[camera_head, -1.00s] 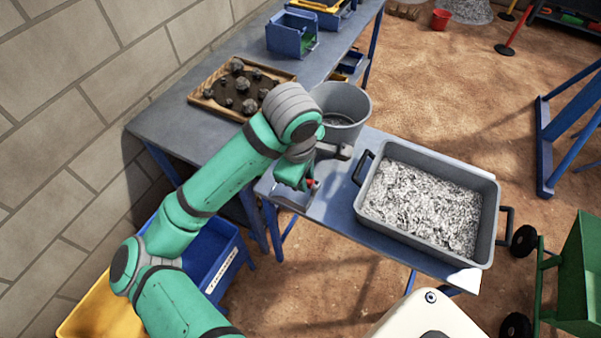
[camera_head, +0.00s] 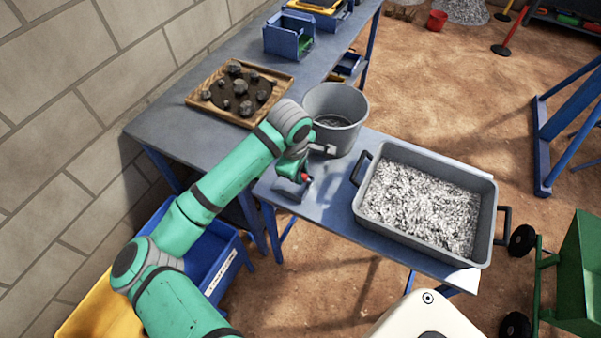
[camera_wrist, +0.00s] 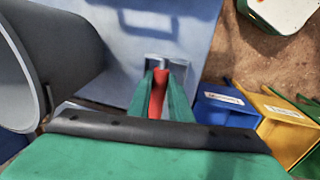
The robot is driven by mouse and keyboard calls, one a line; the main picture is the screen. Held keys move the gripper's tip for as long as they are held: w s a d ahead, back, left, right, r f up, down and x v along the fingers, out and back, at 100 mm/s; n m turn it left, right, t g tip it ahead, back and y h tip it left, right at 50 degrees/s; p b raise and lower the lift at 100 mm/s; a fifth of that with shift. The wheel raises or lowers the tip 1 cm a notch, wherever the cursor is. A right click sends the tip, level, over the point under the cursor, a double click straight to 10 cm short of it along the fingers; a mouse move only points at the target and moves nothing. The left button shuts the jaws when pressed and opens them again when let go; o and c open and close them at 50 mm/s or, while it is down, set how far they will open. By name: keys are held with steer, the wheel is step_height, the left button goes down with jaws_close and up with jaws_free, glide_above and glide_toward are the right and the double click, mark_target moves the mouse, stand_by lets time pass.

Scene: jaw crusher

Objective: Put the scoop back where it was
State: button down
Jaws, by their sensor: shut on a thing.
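The scoop (camera_head: 291,191) has a grey metal pan and a red handle. It is at the left end of the blue table, in front of the grey bucket. My gripper (camera_head: 303,178) is shut on the red handle. In the wrist view the red handle (camera_wrist: 158,92) sits between the green fingers of my gripper (camera_wrist: 160,88), with part of the metal scoop beyond them. Much of the scoop is hidden by my gripper. I cannot tell whether the pan rests on the table or hangs just above it.
The grey bucket (camera_head: 336,106) stands close behind my gripper. A grey tray (camera_head: 488,215) of crushed stone takes up the right of the blue table (camera_head: 330,208). A wooden tray (camera_head: 196,104) with dark rocks lies at the back left. Blue (camera_head: 215,262) and yellow (camera_head: 95,315) bins stand below.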

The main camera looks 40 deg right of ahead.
steer(key=shift+f, duration=0.2)
steer(key=c, duration=1.6)
jaws_free()
steer(key=r, duration=0.4)
steer(key=a+r, duration=0.1)
steer(key=r, duration=0.3)
steer(key=s+a+r, duration=0.1)
steer(key=r, duration=0.3)
